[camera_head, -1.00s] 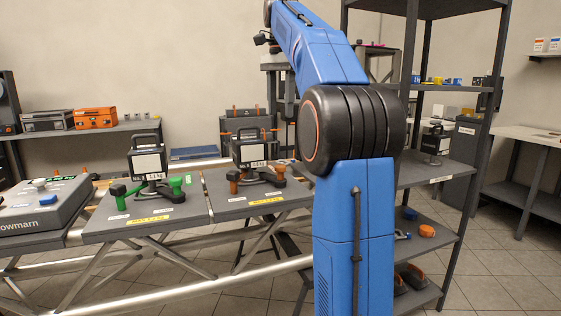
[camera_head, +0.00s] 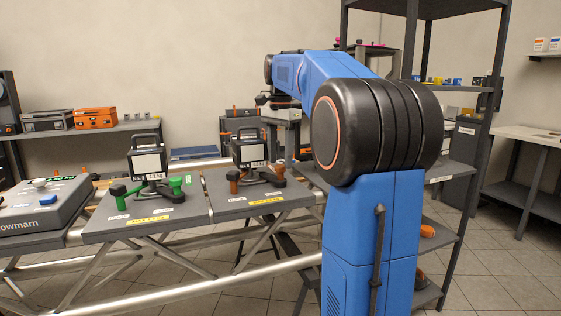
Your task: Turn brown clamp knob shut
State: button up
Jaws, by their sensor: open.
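The brown clamp stands on the right-hand dark panel of the truss bench. Its brown knob (camera_head: 234,186) is at the front left of its base, and a brown part (camera_head: 279,169) shows at the right. A black-framed block with a white face and a handle (camera_head: 248,152) stands over the clamp's base. My gripper (camera_head: 283,143) points down, just right of this block and above the bench. It looks empty with its jaws apart; its fingertips are small and partly hidden. I cannot tell how far the knob is turned.
A similar clamp with green knobs (camera_head: 118,190) stands on the left panel (camera_head: 135,229). A grey console (camera_head: 42,210) is further left. An orange case (camera_head: 95,118) sits on the back shelf. A dark shelving rack (camera_head: 463,200) stands right of my arm.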

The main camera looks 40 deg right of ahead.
jog(key=shift+f, duration=0.8)
grip_shut()
jog(key=shift+n, duration=1.5)
grip_release()
notch_tip(320, 180, up, 17)
jog(key=shift+r, duration=0.15)
